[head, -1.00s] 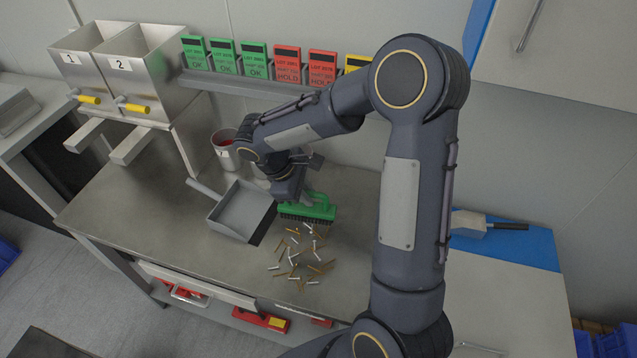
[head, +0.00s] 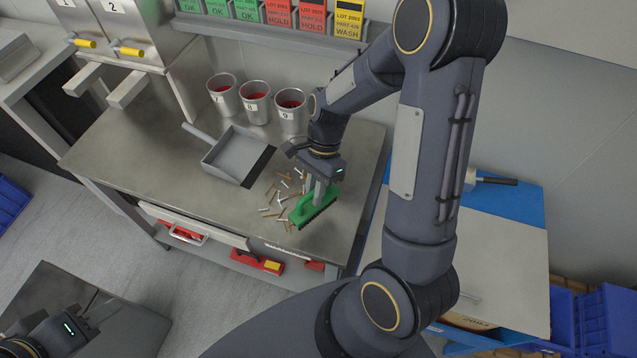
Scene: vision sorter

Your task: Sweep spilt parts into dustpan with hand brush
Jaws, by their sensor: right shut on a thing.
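The green hand brush (head: 316,209) is held in my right gripper (head: 322,182). It stands bristles down at the right edge of the spilt parts (head: 272,199), seemingly at or very near the bench top. The parts are small brown and white pins, scattered loosely on the bench. Part of the pile is hidden behind the brush and gripper. The grey dustpan (head: 232,156) lies to the left of and behind the parts, its dark lip facing right and its handle pointing back left. Its pan looks empty. My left gripper (head: 98,312) is low at the left, away from the bench; its jaw gap is unclear.
Three metal cups (head: 257,104) with red insides stand behind the dustpan. The steel bench (head: 130,160) is clear left of the dustpan. Lot cards (head: 312,16) line a rail at the back. A blue-topped surface (head: 510,203) lies to the right. An open drawer front is below.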

